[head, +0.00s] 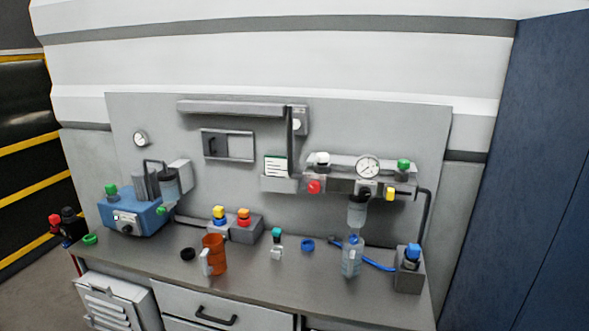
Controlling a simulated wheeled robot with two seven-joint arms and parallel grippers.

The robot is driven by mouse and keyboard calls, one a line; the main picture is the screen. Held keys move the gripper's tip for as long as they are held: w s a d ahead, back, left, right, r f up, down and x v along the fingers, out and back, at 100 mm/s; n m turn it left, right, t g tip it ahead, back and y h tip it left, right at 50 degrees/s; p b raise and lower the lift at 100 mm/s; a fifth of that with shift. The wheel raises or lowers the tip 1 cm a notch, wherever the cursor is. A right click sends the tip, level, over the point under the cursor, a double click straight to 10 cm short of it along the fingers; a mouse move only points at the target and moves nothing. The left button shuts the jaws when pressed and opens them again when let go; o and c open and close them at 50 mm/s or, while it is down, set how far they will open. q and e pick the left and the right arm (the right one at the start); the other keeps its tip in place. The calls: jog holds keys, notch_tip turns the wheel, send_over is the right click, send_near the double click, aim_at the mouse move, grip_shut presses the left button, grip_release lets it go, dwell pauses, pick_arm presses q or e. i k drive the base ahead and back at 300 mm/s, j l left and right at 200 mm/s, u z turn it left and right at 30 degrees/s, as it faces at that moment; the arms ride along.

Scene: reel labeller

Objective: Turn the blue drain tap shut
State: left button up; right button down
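Two blue parts could be the tap, and I cannot tell which is the drain tap. One is a blue knob (413,251) on top of a grey block at the bench's right end. The other is a small blue part (353,239) under the clear filter bowl (356,212), by the mouth of a clear bottle (351,262). Whether either is open or shut is too small to tell. Neither of my grippers shows in the head view.
A blue hose (377,265) runs behind the bottle towards the grey block (408,277). A gauge (368,166) and coloured knobs sit above. An orange jug (215,254), a blue ring (307,245) and a blue machine (137,219) stand on the bench. The front bench middle is clear.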

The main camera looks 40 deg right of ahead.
aim_at(353, 238)
jog(key=z, duration=1.55)
